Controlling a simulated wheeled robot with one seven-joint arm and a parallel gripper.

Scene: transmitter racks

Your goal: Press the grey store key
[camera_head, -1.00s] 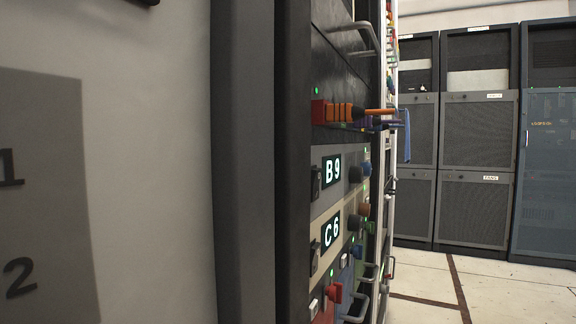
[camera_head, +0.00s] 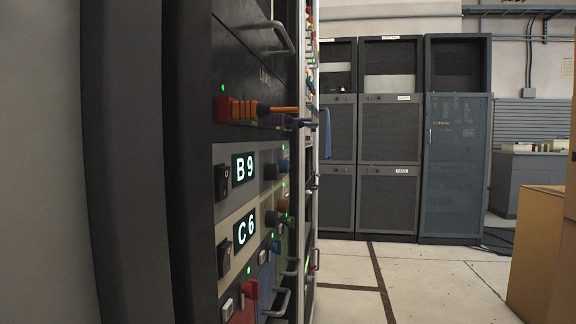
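A rack at left centre, seen at a steep angle, carries a grey panel (camera_head: 228,153) with a lit display reading B9 (camera_head: 243,167). Below it a beige panel has a display reading C6 (camera_head: 244,230). A black rocker-like switch (camera_head: 222,182) sits left of B9, and another dark switch (camera_head: 224,258) is left of C6. A small pale grey key (camera_head: 227,308) shows low on the rack, left of a red lever (camera_head: 250,289). I cannot tell whether it is the store key. My gripper is not in view.
An orange plug with cables (camera_head: 240,109) and metal handles (camera_head: 278,303) stick out from the rack. Tall dark cabinets (camera_head: 390,130) stand at the back. Cardboard boxes (camera_head: 537,250) stand at right. Light floor (camera_head: 420,285) between rack and boxes is clear.

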